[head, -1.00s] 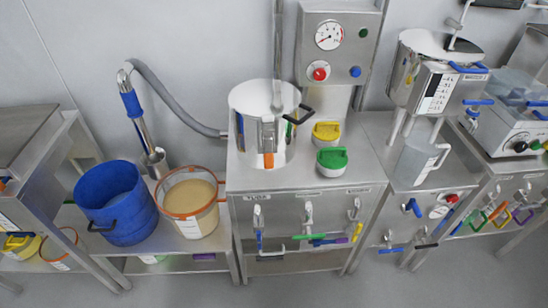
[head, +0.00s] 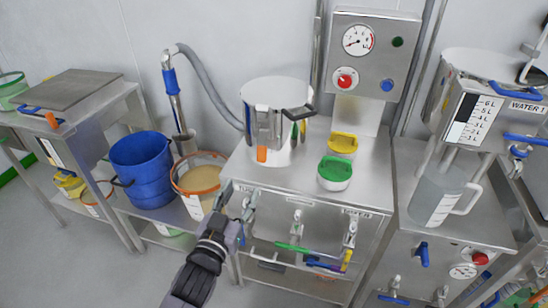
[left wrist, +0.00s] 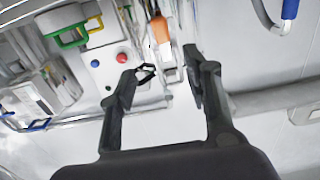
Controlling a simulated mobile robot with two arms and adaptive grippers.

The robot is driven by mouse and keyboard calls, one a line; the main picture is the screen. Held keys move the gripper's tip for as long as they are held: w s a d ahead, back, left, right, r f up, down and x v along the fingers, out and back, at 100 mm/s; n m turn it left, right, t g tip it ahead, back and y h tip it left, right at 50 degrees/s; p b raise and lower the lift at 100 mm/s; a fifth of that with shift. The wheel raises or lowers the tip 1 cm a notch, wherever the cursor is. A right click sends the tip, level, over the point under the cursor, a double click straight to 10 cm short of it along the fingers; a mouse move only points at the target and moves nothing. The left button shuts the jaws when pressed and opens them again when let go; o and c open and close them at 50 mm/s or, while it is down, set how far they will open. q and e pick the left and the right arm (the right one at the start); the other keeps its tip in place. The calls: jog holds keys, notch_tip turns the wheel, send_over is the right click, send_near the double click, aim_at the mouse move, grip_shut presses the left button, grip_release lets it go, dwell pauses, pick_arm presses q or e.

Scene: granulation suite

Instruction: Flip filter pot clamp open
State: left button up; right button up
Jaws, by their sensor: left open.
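The steel filter pot (head: 283,138) stands upright on the steel cabinet, with a black handle (head: 298,113) at its right side. A clamp with an orange tip (head: 261,154) hangs down its front; other coloured clamp tips show at its right. My left gripper (head: 238,192) is open and empty in front of the cabinet, below and left of the pot, apart from the clamp. In the left wrist view the open fingers (left wrist: 163,75) point towards the orange tip (left wrist: 160,30), which is beyond them. My right gripper is not in view.
A gauge panel (head: 368,60) rises behind. Valve handles (head: 290,247) project from the cabinet front. A blue bucket (head: 142,170) and a tan-filled bucket (head: 200,178) stand at the left.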

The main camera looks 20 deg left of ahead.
pick_arm(q)
send_near(261, 153)
jog(key=w, duration=1)
jog(key=shift+w+d, duration=0.15)
jog(key=shift+w, duration=0.25)
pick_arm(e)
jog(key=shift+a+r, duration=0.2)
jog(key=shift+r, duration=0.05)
pick_arm(q)
jog(key=shift+c, duration=0.2)
grip_shut()
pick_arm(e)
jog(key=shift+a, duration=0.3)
